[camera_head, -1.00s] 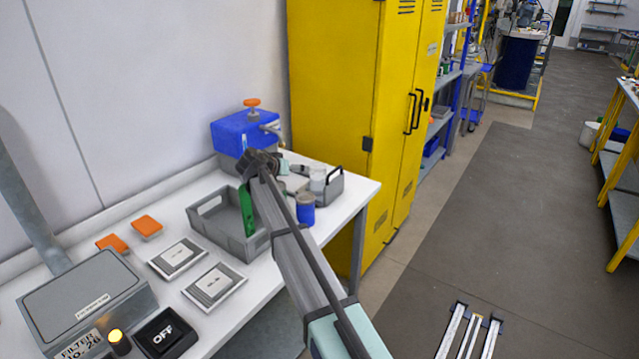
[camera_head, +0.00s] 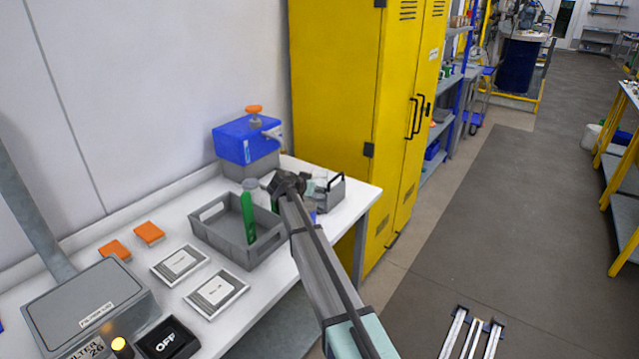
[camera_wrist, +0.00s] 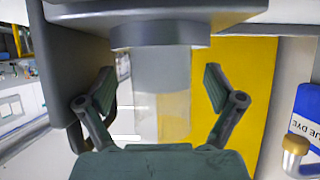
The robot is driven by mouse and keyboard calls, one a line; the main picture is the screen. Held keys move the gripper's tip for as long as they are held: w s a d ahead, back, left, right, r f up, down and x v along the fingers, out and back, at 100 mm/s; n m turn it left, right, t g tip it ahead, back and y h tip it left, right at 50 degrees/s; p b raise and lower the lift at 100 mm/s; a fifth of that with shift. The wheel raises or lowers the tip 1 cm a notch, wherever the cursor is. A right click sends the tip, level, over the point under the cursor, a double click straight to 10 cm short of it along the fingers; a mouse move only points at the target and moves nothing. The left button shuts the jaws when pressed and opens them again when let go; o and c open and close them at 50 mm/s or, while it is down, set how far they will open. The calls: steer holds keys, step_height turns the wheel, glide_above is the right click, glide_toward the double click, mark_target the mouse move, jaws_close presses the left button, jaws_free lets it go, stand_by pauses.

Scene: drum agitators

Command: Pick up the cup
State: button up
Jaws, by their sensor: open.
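A clear, see-through cup (camera_wrist: 162,100) stands between the two fingers of my gripper (camera_wrist: 160,93) in the wrist view. The yellow behind it shows through. The fingers are spread apart on either side of the cup, with a gap to each. A dark grey round piece adjoins the cup at the top of that view. In the head view my gripper (camera_head: 290,184) is over the right end of the white bench, beside a grey holder with a black handle (camera_head: 331,192). My gripper and arm hide most of the cup there.
A grey open bin (camera_head: 213,231) with a green bottle (camera_head: 248,218) stands left of my gripper. A blue-topped unit (camera_head: 246,139) is behind. A yellow cabinet (camera_head: 335,110) rises beside the bench. A blue dye container (camera_wrist: 308,112) is at the right in the wrist view.

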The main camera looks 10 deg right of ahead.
steer(key=shift+x, duration=0.85)
steer(key=c, duration=1.4)
steer(key=shift+o, duration=0.2)
steer(key=shift+r, duration=0.25)
